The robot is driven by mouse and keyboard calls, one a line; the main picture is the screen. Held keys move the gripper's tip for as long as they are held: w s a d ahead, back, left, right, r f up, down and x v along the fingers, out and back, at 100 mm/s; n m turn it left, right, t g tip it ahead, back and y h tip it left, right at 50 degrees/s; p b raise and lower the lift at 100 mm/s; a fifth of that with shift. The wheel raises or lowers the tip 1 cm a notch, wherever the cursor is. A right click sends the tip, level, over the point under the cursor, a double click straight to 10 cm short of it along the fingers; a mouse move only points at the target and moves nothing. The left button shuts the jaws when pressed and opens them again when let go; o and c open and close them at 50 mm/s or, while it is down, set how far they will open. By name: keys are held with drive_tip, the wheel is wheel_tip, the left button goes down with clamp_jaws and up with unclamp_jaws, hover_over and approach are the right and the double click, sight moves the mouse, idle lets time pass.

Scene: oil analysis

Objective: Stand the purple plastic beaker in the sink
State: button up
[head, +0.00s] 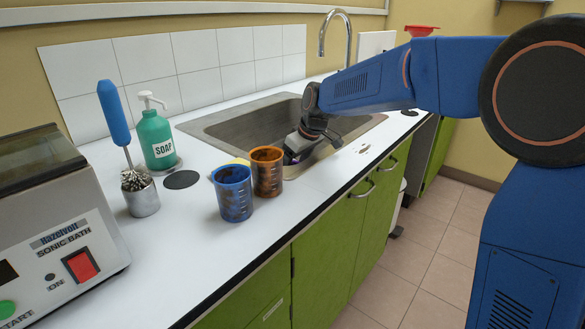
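My gripper (300,148) reaches down into the near part of the steel sink (232,122). A small patch of purple, which looks like part of the purple beaker (291,158), shows just below the gripper. The rest of it is hidden by the gripper and the orange beaker. I cannot tell whether the fingers are shut on it, or whether it touches the sink floor or is upright.
A stained blue beaker (233,193) and a stained orange beaker (267,172) stand on the counter before the sink. A soap bottle (157,140), a brush in a metal cup (141,195) and a sonic bath (60,225) are to the left. A tap (340,15) rises behind the sink.

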drive_tip(key=v, duration=1.2)
drive_tip(key=shift+r, duration=0.2)
